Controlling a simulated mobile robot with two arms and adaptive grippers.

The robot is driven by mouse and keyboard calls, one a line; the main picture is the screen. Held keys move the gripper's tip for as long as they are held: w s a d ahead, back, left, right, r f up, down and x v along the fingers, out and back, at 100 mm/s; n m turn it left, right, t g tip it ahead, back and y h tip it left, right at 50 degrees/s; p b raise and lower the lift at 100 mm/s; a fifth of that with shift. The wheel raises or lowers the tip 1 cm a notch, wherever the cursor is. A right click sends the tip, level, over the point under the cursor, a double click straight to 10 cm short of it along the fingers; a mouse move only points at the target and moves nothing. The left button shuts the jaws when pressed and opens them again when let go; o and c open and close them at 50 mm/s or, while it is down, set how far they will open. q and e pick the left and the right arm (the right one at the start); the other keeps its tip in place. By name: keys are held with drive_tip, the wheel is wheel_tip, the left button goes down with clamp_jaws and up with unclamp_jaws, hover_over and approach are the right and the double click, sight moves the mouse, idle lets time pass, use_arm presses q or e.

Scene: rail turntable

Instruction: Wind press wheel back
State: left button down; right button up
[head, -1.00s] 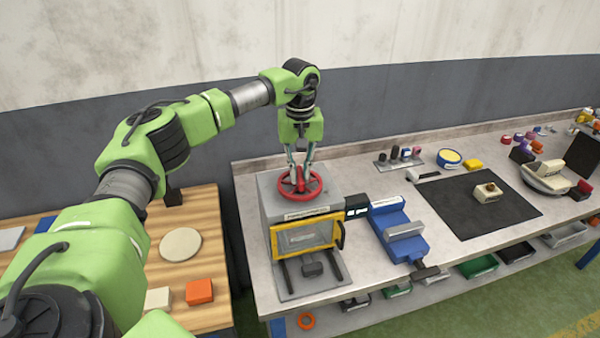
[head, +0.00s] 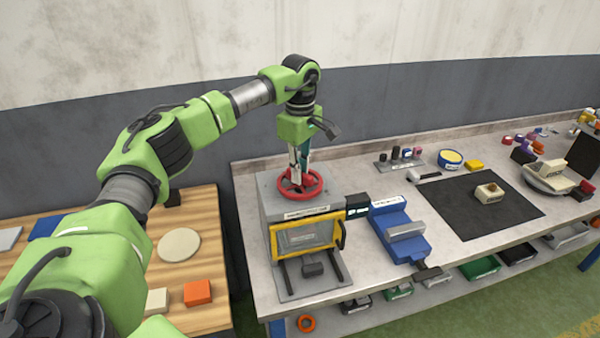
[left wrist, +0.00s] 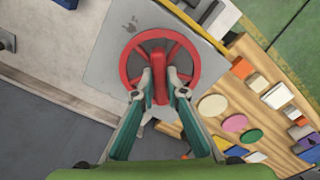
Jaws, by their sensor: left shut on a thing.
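The red press wheel (head: 315,187) lies flat on top of the grey press box (head: 267,211). It also shows in the left wrist view (left wrist: 127,57), with spokes and a red bar across its middle. My left gripper (head: 298,181) comes down on the wheel from above. In the left wrist view its two fingertips (left wrist: 161,84) are shut on the wheel's red middle bar, one on each side. The press front has a yellow frame (head: 273,244) with a black handle at its right. My right gripper is in neither view.
A blue vise-like fixture (head: 392,222) stands right of the press. A black mat (head: 450,215) with a small beige block (head: 489,193) lies farther right. A wooden table (head: 205,200) with flat coloured pieces stands at the left, across a gap.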

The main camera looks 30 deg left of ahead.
use_arm(q)
drive_tip(key=n, duration=0.5)
drive_tip(key=shift+a+r+n, duration=0.1)
drive_tip(key=shift+n, duration=0.2)
drive_tip(key=n, duration=0.5)
drive_tip(key=shift+b, duration=0.4)
drive_tip(key=n, duration=0.5)
drive_tip(key=shift+n, duration=0.4)
drive_tip(key=n, duration=0.6)
drive_tip(key=shift+b, duration=0.3)
drive_tip(key=n, duration=0.5)
drive_tip(key=shift+n, duration=0.4)
drive_tip(key=n, duration=1.1)
drive_tip(key=shift+n+b, duration=0.3)
drive_tip(key=shift+b, duration=0.1)
drive_tip(key=shift+n, duration=2.3)
